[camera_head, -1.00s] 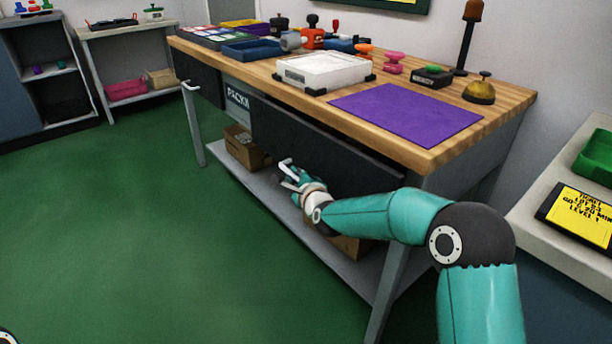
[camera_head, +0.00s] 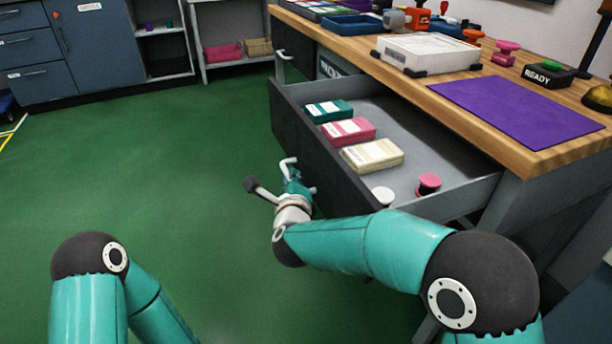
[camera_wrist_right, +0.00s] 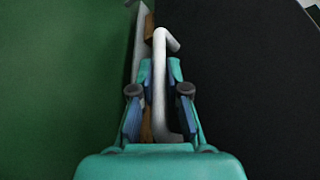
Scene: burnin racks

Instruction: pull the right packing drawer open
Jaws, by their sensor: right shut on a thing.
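The right packing drawer (camera_head: 302,145) stands well open under the wooden bench top, its dark front out over the green floor. Inside lie a teal box (camera_head: 329,111), a pink box (camera_head: 348,131), a cream box (camera_head: 372,155), and a white (camera_head: 382,196) and a pink (camera_head: 428,184) round item. My right gripper (camera_head: 294,184) is at the outer face of the drawer front, shut on its pale handle (camera_head: 288,163). In the right wrist view the handle (camera_wrist_right: 160,75) runs between the two fingers (camera_wrist_right: 158,92). My left arm shows at the bottom left; its gripper is out of view.
The bench top (camera_head: 420,107) carries a white tray (camera_head: 430,52), a purple mat (camera_head: 515,110) and a READY button (camera_head: 548,74). Another drawer handle (camera_head: 284,55) shows further left, its drawer closed. The green floor left of the drawer is clear.

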